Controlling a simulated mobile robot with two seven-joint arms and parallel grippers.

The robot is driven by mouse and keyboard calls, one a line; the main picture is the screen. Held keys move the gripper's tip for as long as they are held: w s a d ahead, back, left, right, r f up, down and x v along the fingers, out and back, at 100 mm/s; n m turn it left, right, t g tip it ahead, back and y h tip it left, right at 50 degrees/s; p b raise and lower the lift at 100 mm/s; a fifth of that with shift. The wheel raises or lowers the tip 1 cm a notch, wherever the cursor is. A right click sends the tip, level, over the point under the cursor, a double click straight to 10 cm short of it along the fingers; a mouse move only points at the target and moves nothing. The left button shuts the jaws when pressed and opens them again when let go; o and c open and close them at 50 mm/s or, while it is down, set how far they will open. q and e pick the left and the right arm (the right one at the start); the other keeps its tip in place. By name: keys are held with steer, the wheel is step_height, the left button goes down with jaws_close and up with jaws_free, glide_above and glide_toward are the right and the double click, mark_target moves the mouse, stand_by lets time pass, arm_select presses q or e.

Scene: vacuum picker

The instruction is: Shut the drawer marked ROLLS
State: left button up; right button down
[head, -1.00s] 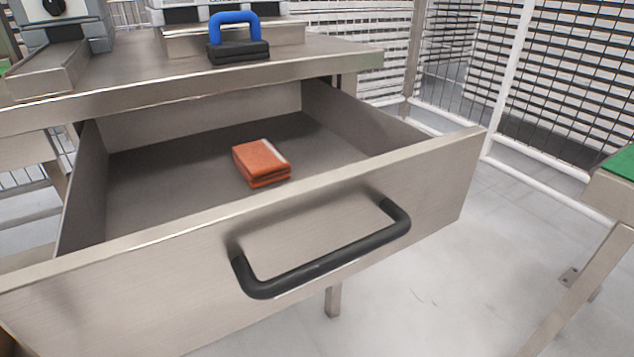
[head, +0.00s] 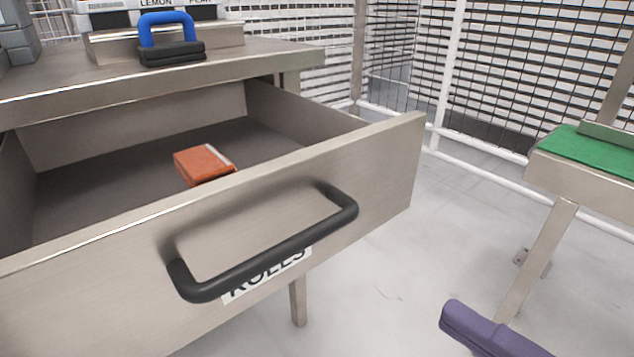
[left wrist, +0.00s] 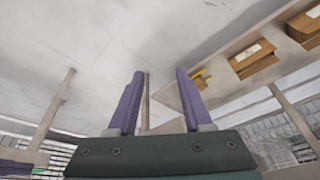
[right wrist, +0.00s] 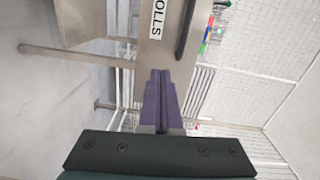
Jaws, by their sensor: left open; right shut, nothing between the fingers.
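The drawer marked ROLLS (head: 385,165) stands pulled out from under a steel table in the head view. Its front carries a black bar handle (head: 270,255) and a white ROLLS label (head: 268,272), partly hidden by the handle. An orange folded thing (head: 203,164) lies inside. My right gripper (head: 455,315) shows at the bottom right, apart from the drawer front. In the right wrist view its purple fingers (right wrist: 160,75) are together and empty, with the label (right wrist: 157,18) beyond. My left gripper (left wrist: 158,75) is open and empty in its wrist view, away from the drawer.
A black block with a blue handle (head: 170,40) stands on the steel tabletop (head: 270,55) above the drawer. A table with a green top (head: 585,150) stands at the right. Bare floor lies between them. Mesh fencing closes the back.

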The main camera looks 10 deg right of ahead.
steer(key=d, duration=0.1)
steer(key=m+b, duration=0.1)
steer(key=b, duration=0.1)
glide_toward(354, 225)
steer(key=w+a+r, duration=0.3)
steer(key=a, duration=0.3)
arm_select(q)
step_height(354, 225, down, 3)
steer(key=shift+r, duration=0.15)
arm_select(e)
steer(key=shift+w+a+t, duration=0.2)
steer(key=shift+w+t, duration=0.2)
steer(key=shift+w, duration=0.2)
arm_select(q)
steer(key=shift+w, duration=0.1)
arm_select(e)
steer(key=shift+w+a, duration=0.1)
